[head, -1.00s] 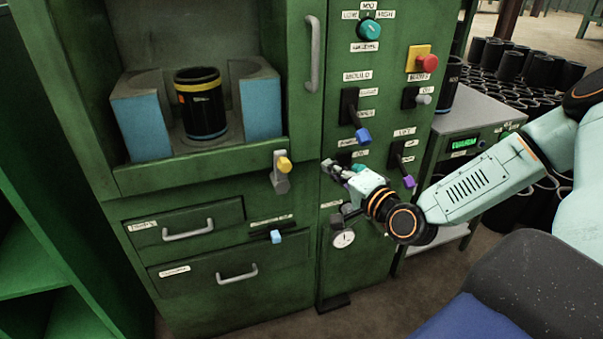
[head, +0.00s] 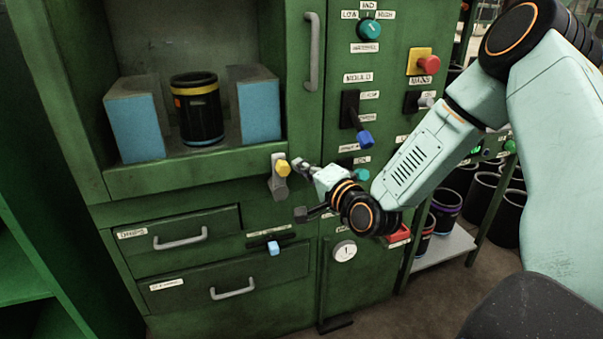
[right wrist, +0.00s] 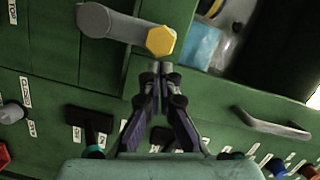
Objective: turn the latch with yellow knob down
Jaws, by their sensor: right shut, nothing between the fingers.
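The latch (head: 279,186) is a grey lever on the green cabinet front, just below the opening's ledge. Its yellow knob (head: 283,168) is at the upper end, and the grey arm hangs below it. My right gripper (head: 299,165) is shut and empty, its tips just to the right of the knob. In the right wrist view the yellow knob (right wrist: 161,40) is just beyond the shut fingertips (right wrist: 161,68), with the grey latch arm (right wrist: 112,24) running left. A small gap seems to separate tips and knob. My left gripper is not in view.
A black sleeve (head: 198,108) stands between blue-faced blocks (head: 136,119) in the cabinet opening. A vertical handle (head: 312,52), a blue-knobbed lever (head: 365,138) and a red button (head: 429,65) are nearby. Drawers (head: 182,227) and a blue slider (head: 273,248) are below.

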